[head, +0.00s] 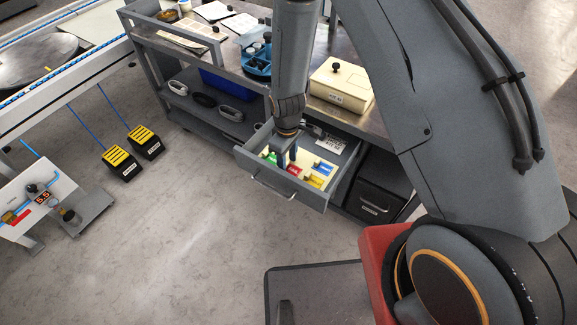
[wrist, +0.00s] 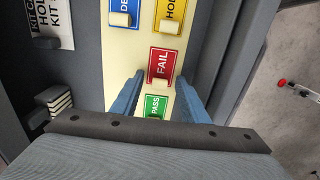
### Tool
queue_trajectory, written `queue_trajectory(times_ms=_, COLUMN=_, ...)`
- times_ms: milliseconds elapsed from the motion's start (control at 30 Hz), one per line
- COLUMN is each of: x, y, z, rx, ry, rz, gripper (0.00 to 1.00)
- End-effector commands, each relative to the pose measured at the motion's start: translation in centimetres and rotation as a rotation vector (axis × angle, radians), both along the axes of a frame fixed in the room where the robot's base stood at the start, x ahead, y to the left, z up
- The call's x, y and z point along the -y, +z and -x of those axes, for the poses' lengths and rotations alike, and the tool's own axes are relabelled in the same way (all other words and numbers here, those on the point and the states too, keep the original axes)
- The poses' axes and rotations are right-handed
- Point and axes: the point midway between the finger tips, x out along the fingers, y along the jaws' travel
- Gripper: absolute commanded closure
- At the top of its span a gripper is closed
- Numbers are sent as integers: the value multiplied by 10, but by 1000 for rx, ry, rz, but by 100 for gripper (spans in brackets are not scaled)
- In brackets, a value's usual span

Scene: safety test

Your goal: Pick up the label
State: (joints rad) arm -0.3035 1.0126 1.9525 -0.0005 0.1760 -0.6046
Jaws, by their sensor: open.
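Coloured labels lie on a cream board in an open grey drawer (head: 318,198). In the wrist view a green PASS label (wrist: 154,103) lies between my gripper's blue fingers. A red FAIL label (wrist: 160,64) lies just beyond it, near the fingertips. Farther on are a yellow HOLD label (wrist: 170,12) and a blue label (wrist: 124,8) cut off by the frame edge. My gripper (head: 284,160) points down into the drawer, open and empty, and also shows in the wrist view (wrist: 160,77). Its height above the labels is hard to tell.
The drawer walls stand close around the labels. A white kit card (head: 330,143) lies at the drawer's back. The bench above holds a cream box (head: 341,86) and a blue round tray (head: 257,62). Yellow-black pedals (head: 121,162) stand on the floor at left; the floor before the drawer is clear.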

Motion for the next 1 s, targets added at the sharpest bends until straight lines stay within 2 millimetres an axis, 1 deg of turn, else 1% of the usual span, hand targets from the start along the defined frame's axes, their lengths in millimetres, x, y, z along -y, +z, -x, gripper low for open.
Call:
queue_trajectory(times_ms=67, x=0, y=0, z=0, rx=0, ry=0, rz=0, gripper=59)
queue_trajectory(times_ms=100, x=0, y=0, z=0, rx=0, ry=0, rz=0, gripper=63)
queue_trajectory(times_ms=267, x=0, y=0, z=0, rx=0, ry=0, rz=0, gripper=90)
queue_trajectory(times_ms=300, x=0, y=0, z=0, rx=0, ry=0, rz=0, gripper=96)
queue_trajectory(times_ms=333, x=0, y=0, z=0, rx=0, ry=0, rz=0, gripper=100)
queue_trajectory(times_ms=600, x=0, y=1, z=0, rx=0, ry=0, rz=0, gripper=100)
queue_trajectory(times_ms=733, x=0, y=5, z=0, rx=0, ry=0, rz=0, gripper=100)
queue_trajectory(times_ms=867, x=0, y=15, z=-1, rx=1, ry=0, rz=0, gripper=100)
queue_trajectory(times_ms=1000, x=0, y=35, z=-1, rx=3, ry=0, rz=-1, gripper=100)
